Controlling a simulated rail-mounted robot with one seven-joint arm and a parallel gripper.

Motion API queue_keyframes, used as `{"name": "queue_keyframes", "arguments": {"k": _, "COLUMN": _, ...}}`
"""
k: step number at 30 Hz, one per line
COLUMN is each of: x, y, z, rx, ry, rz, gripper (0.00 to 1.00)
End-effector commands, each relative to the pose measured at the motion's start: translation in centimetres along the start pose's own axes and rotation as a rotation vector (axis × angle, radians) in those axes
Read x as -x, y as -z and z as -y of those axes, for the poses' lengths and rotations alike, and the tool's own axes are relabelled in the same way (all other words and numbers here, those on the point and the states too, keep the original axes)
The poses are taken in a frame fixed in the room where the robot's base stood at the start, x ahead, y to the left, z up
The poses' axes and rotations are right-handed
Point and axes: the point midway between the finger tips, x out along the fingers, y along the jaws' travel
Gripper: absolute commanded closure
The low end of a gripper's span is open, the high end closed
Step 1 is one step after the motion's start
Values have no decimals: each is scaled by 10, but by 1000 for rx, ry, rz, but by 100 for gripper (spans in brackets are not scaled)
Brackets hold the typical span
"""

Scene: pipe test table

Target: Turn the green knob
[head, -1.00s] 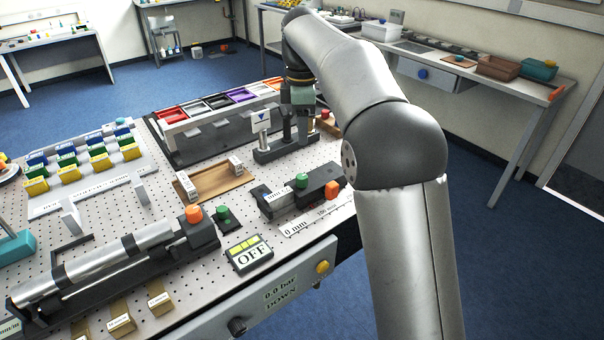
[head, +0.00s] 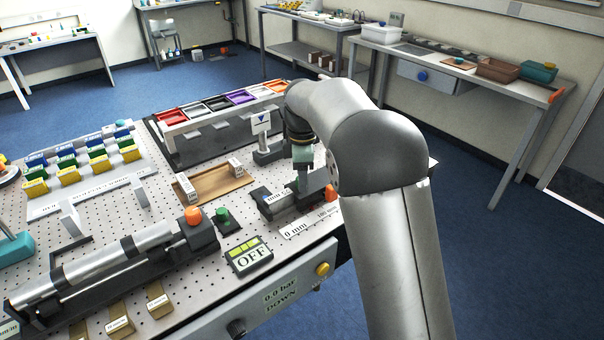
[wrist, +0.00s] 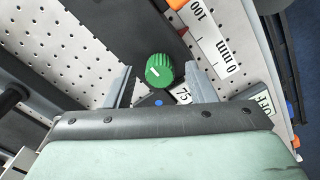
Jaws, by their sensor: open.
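The green knob (wrist: 159,70), ribbed with a white line on top, sits on a dark block (wrist: 131,22) beside a millimetre scale. In the wrist view my gripper (wrist: 160,78) is open, with one finger on each side of the knob. I see gaps between the fingers and the knob, and nothing is held. In the head view my gripper (head: 303,184) points down over this block, and it hides the knob there.
The white scale (head: 309,224) lies along the block's front, and an orange part (head: 331,192) is at its right end. A wooden tray (head: 216,186) with white blocks is to the left. A post with a sign (head: 261,128) stands behind. An orange knob (head: 193,215) tops the long cylinder fixture.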

Motion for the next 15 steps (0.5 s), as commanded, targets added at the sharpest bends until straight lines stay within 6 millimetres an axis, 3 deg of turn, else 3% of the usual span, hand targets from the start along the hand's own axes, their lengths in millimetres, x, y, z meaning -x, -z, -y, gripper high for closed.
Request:
{"name": "queue_keyframes", "arguments": {"k": 2, "x": 0, "y": 0, "z": 0, "rx": 0, "ry": 0, "rz": 0, "gripper": 50}}
{"name": "queue_keyframes", "arguments": {"k": 7, "x": 0, "y": 0, "z": 0, "rx": 0, "ry": 0, "rz": 0, "gripper": 95}}
{"name": "queue_keyframes", "arguments": {"k": 15, "x": 1, "y": 0, "z": 0, "rx": -15, "ry": 1, "rz": 0, "gripper": 94}}
